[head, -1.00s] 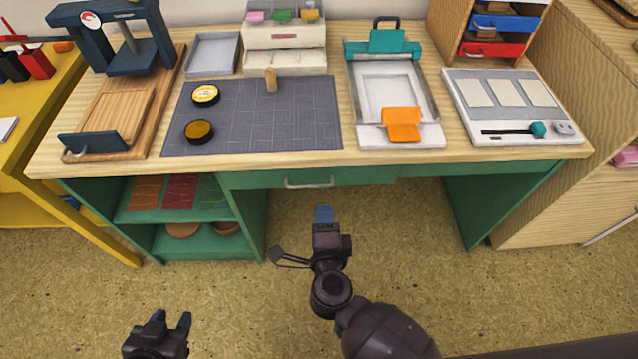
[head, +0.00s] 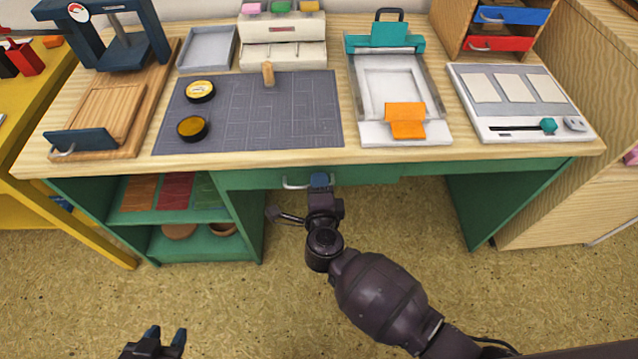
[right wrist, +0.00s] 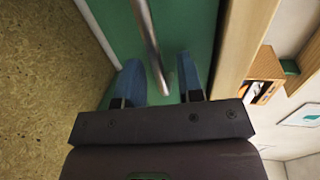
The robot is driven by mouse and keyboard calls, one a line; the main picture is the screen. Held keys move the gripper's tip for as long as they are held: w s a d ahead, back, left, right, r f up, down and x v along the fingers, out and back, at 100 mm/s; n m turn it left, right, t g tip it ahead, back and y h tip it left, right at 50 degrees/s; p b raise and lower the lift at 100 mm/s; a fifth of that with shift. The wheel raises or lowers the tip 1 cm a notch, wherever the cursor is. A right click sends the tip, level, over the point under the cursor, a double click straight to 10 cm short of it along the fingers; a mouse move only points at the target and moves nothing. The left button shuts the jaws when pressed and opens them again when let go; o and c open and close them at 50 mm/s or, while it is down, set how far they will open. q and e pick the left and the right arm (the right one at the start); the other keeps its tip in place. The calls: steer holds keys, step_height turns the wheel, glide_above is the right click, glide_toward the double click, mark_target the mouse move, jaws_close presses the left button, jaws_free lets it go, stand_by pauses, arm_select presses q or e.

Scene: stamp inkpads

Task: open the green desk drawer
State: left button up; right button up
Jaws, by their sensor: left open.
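The green desk drawer (head: 262,177) is shut, its front flush under the wooden desktop. Its metal bar handle (head: 296,184) is partly covered by my right gripper (head: 320,180), at the handle's right end. In the right wrist view the handle (right wrist: 148,40) runs in between the two blue fingers of the right gripper (right wrist: 160,82), which stand apart with space on both sides of the bar. My left gripper (head: 166,338) is open and empty, low over the floor at the bottom of the head view, away from the desk.
The desktop carries a press (head: 110,50), a grey mat (head: 260,115) with two round inkpads, a teal-and-white frame (head: 392,90) and a white panel (head: 515,100). An open green shelf (head: 190,240) is left of the drawer. The floor in front is free.

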steer(key=shift+w, duration=0.3)
steer(key=shift+c, duration=0.3)
jaws_close()
steer(key=shift+s, duration=0.15)
